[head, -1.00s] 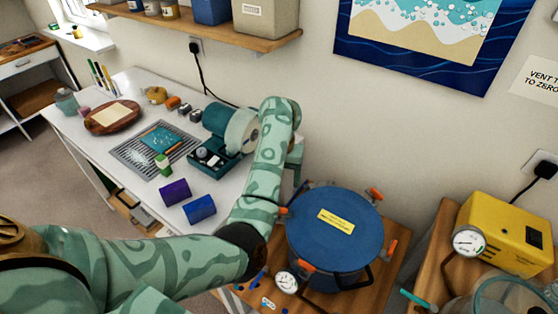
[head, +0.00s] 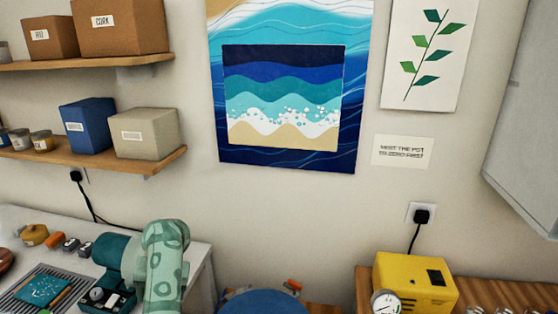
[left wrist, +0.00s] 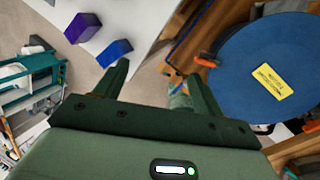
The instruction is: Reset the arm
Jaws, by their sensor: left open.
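My left arm (head: 165,262) rises from the bottom edge of the head view, bent above the right end of the white table. Its fingers cannot be made out there. In the left wrist view my left gripper (left wrist: 158,82) has its two dark green fingers spread apart, with nothing between them. A purple block (left wrist: 82,28) and a blue block (left wrist: 115,52) appear beyond the left finger. My right gripper is in neither view.
A yellow pump box (head: 415,283) with a gauge stands at right. Shelves (head: 150,163) with boxes hang at upper left.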

